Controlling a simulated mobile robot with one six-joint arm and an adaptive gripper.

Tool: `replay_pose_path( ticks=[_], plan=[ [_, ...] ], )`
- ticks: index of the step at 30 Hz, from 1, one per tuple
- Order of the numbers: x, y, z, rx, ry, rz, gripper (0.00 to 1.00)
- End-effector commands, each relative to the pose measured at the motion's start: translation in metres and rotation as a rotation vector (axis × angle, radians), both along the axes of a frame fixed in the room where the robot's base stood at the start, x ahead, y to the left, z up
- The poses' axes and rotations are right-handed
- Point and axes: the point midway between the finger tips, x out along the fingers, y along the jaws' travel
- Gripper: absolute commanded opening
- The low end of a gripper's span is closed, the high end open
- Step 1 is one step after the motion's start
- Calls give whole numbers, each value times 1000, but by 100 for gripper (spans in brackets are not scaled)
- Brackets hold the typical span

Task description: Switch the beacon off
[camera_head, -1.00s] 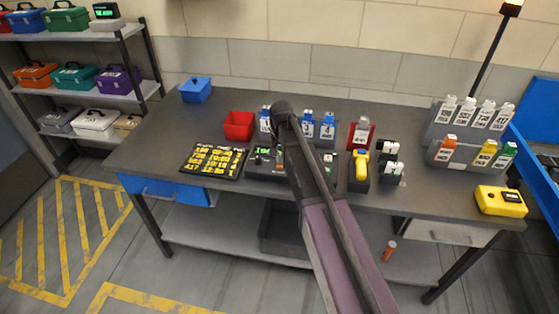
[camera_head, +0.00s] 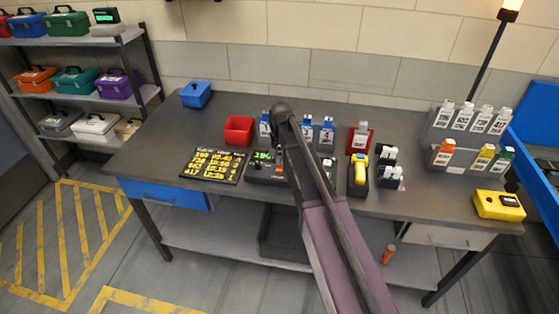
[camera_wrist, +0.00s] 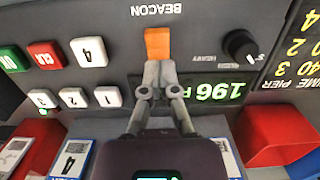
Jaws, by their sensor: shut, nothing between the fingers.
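The control panel (camera_wrist: 205,60) appears upside down in the wrist view, with the word BEACON beside an orange switch (camera_wrist: 157,42). My gripper (camera_wrist: 158,70) is shut and empty, its fingertips right at the near end of the orange switch. I cannot tell whether they touch it. In the head view my arm covers much of the panel (camera_head: 255,178) on the workbench. The beacon lamp (camera_head: 511,10) on its dark pole at upper right glows pale orange.
The panel also has a black knob (camera_wrist: 241,46), a green display (camera_wrist: 213,91) and several white, red and green buttons. A red bin (camera_wrist: 275,132) and labelled holders stand close by. A black-and-yellow board (camera_head: 213,164) lies left of the panel.

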Motion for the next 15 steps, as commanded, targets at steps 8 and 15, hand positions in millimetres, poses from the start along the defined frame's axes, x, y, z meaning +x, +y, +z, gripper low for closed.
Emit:
replay_pose_path(
  ticks=[8, 15],
  plan=[
    [3, -1, 25, 0, 0, 0, 0],
    [5, -1, 45, 0, -1, 1, 0]
  ],
)
